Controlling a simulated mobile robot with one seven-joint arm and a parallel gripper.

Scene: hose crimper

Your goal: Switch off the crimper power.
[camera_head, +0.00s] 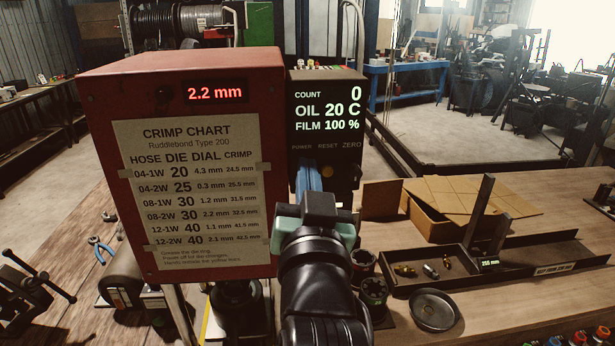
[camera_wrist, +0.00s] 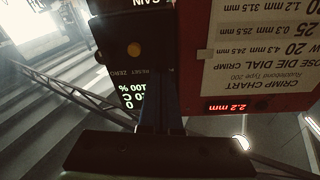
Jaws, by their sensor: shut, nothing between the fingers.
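The crimper (camera_head: 180,75) is a red box with a paper crimp chart and a lit red "2.2 mm" readout. Its black control panel (camera_head: 325,140) stands at its right, with the display lit: COUNT 0, OIL 20 C, FILM 100 %. POWER, RESET and ZERO labels run below the display. My gripper (camera_head: 309,172) is shut and empty, its fingers in front of the panel just under the POWER label. They hide the power control, and I cannot tell whether they touch it. In the wrist view, upside down, my fingers (camera_wrist: 158,95) reach the panel (camera_wrist: 120,25) beside an orange button (camera_wrist: 134,48).
A workbench (camera_head: 520,230) carries a dark tray (camera_head: 490,265) with small fittings, a cardboard box (camera_head: 430,215), a round dish (camera_head: 434,310) and dies at the right. The space right of the panel is open above the bench.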

